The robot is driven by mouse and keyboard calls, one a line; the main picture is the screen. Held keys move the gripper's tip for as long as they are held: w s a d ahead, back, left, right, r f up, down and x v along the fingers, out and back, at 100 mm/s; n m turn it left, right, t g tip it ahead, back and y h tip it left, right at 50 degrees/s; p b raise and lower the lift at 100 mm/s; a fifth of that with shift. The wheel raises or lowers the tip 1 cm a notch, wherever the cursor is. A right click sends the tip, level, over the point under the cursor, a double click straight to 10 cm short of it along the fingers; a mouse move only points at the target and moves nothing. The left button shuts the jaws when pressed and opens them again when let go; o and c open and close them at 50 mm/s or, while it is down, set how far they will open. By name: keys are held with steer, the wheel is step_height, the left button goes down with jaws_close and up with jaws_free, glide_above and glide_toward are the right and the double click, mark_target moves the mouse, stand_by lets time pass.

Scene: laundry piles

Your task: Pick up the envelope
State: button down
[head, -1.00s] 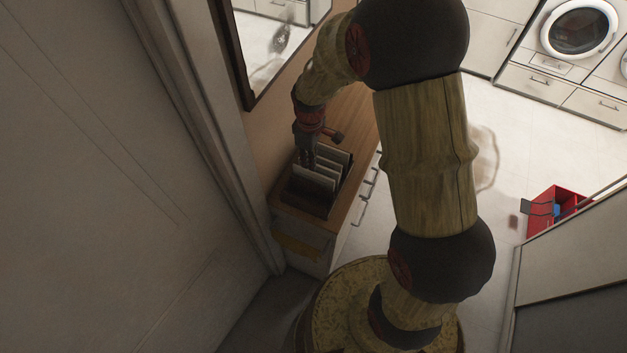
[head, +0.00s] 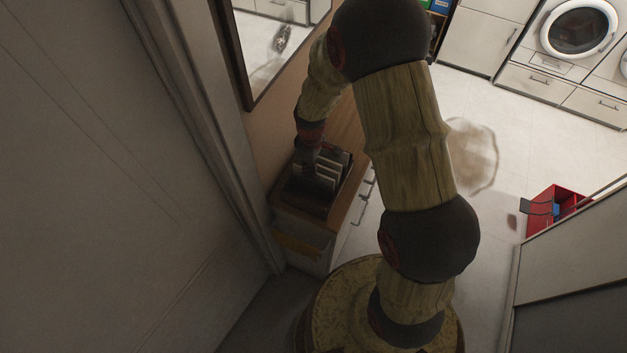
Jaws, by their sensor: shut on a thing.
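Several pale, flat envelopes (head: 325,178) stand upright in a dark open holder (head: 308,199) on the wooden-topped cabinet. My gripper (head: 305,165) points down into the left back part of the holder, beside the envelopes. It is shut on one of the envelopes, but its fingertips are dark and small here. I cannot make out which envelope it grips. The held part is hidden by the fingers and the shade in the holder.
A framed mirror (head: 262,50) hangs on the wall behind the cabinet (head: 300,240). A wall stands close on the left. A red box (head: 548,213) lies on the floor at right, with washing machines (head: 578,28) beyond. The floor between is mostly clear, with a brown stain.

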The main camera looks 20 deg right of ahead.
steer(key=shift+r, duration=0.1)
stand_by(0.3)
step_height(320, 180, up, 10)
stand_by(0.5)
stand_by(0.3)
steer(key=s+a+r+p, duration=0.3)
steer(key=s+r+p, duration=0.25)
steer(key=p, duration=0.65)
step_height(320, 180, down, 11)
steer(key=w+b, duration=0.1)
steer(key=b, duration=0.5)
steer(key=shift+w+a+f+b, duration=0.15)
steer(key=shift+w+a+b, duration=0.1)
steer(key=shift+w+b, duration=0.1)
